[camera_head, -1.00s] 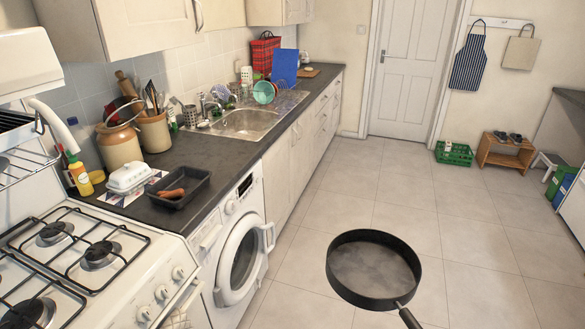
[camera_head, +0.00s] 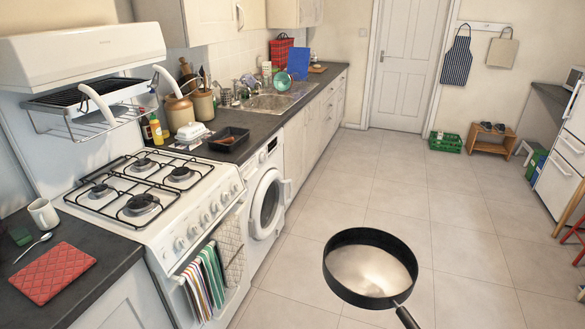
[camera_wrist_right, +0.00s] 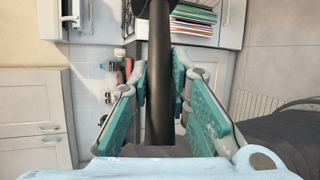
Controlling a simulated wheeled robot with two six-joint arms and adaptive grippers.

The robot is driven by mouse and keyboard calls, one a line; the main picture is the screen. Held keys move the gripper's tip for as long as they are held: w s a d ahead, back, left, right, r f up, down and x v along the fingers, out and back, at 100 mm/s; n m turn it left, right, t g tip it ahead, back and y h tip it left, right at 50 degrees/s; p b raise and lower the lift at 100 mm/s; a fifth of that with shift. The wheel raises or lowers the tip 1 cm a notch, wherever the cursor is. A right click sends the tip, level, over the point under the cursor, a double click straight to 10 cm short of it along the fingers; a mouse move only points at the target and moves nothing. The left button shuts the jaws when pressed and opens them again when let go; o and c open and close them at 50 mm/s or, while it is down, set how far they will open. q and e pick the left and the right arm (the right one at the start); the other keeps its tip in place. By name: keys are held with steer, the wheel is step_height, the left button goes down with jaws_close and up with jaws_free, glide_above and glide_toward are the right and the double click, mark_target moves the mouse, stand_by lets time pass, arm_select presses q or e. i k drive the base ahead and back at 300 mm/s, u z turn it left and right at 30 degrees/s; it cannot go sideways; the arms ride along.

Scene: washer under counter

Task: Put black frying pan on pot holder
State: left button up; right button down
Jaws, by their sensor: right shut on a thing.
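The black frying pan (camera_head: 369,268) is held up over the floor at the lower middle of the head view, roughly level, its inside empty. Its handle runs down to the lower right and leaves the frame. In the right wrist view my right gripper (camera_wrist_right: 160,88) is shut around the black handle (camera_wrist_right: 160,100), with a finger on each side. The right gripper is outside the head view. A red quilted pot holder (camera_head: 52,273) lies flat on the dark counter at the lower left, well apart from the pan. My left gripper is not in view.
A white gas stove (camera_head: 150,205) stands between the pot holder's counter and the rest of the worktop. A spoon (camera_head: 33,247) and a white mug (camera_head: 43,214) are beside the pot holder. Towels (camera_head: 203,280) hang on the oven front. The floor around the pan is clear.

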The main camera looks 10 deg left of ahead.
mark_target(79, 269)
steer(key=u, duration=1.7)
